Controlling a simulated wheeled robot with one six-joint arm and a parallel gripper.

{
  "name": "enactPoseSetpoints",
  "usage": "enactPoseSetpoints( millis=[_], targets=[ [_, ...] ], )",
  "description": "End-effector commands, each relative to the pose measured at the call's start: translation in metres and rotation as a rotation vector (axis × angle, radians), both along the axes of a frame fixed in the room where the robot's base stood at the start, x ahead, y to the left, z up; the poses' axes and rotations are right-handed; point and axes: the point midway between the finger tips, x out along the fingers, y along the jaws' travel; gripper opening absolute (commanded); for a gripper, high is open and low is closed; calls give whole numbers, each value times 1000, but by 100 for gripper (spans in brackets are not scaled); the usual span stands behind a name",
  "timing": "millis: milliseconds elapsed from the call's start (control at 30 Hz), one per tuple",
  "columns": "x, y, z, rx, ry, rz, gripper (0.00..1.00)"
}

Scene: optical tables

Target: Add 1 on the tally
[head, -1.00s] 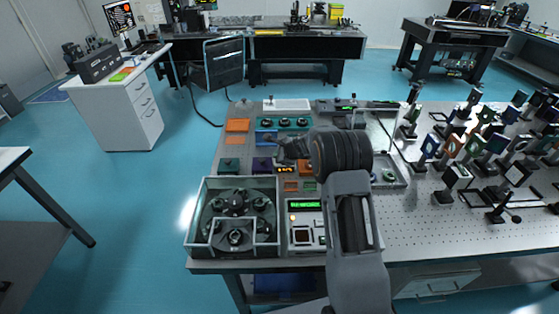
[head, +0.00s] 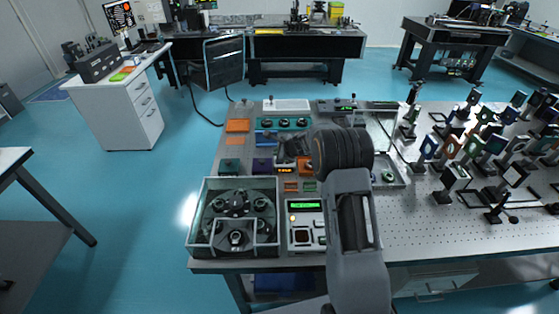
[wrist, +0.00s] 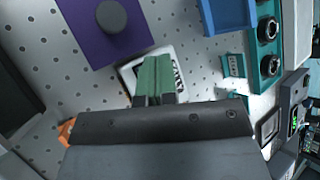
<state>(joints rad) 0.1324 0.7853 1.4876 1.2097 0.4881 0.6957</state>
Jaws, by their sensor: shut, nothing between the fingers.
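The tally is most likely the small device with an orange-lit display (head: 285,169), right of the purple block in the head view. Its digits are too small to read surely. In the wrist view, a pale plate with dark lettering (wrist: 180,76) lies below the fingers and seems to be the same device. My gripper (wrist: 154,62) is shut, its two green fingers side by side and empty. The fingertips are over the plate and hide its middle. I cannot tell whether they touch it. In the head view my arm hides the fingertips.
The purple block with a grey knob (wrist: 111,17) is at upper left, a blue tray (wrist: 229,14) and teal knob panel (wrist: 264,45) at right. In the head view, a glass-walled box (head: 233,254) and a green-display keypad (head: 305,205) stand nearer; optical mounts fill the table's right.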

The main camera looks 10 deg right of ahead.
Motion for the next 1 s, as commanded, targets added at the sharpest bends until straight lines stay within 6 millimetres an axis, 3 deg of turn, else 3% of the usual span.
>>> enactPoseSetpoints(
  millis=[500, 1000],
  targets=[
    [0, 0, 47, -1, -1, 0, 0],
    [0, 0, 48, -1, 0, 1, 0]
  ],
)
